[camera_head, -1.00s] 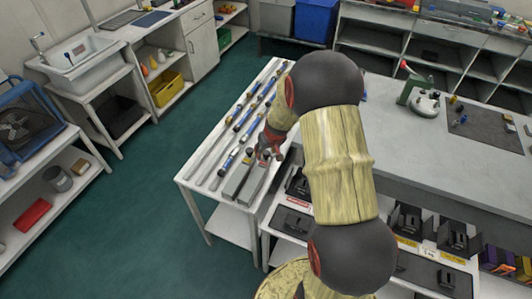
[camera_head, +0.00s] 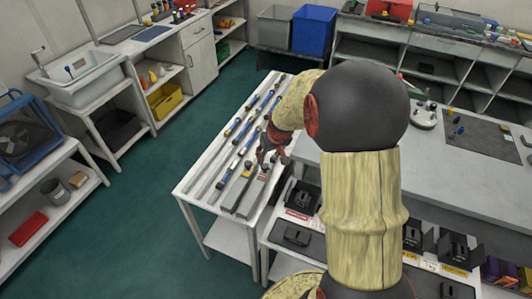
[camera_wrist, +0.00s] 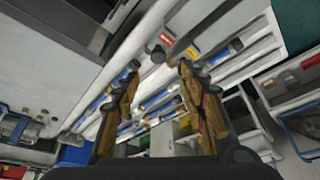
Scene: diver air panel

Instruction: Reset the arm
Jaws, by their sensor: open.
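My gripper (camera_head: 272,146) is over the right side of a white table (camera_head: 200,190), above long tools lying there. In the wrist view my gripper (camera_wrist: 155,90) shows two brown fingers spread apart with nothing held between them. Below and beyond it are several blue-banded rods (camera_head: 232,152) and grey bars (camera_head: 251,196) on the table. The thick tan and black links of my arm cover much of the right of the head view and hide part of the grey bench.
A grey bench (camera_head: 475,190) with black devices on a shelf stands at the right, close to my arm. A sink (camera_head: 85,78) and shelves line the left. A blue bin (camera_head: 313,30) stands at the back. Green floor (camera_head: 130,195) is clear between them.

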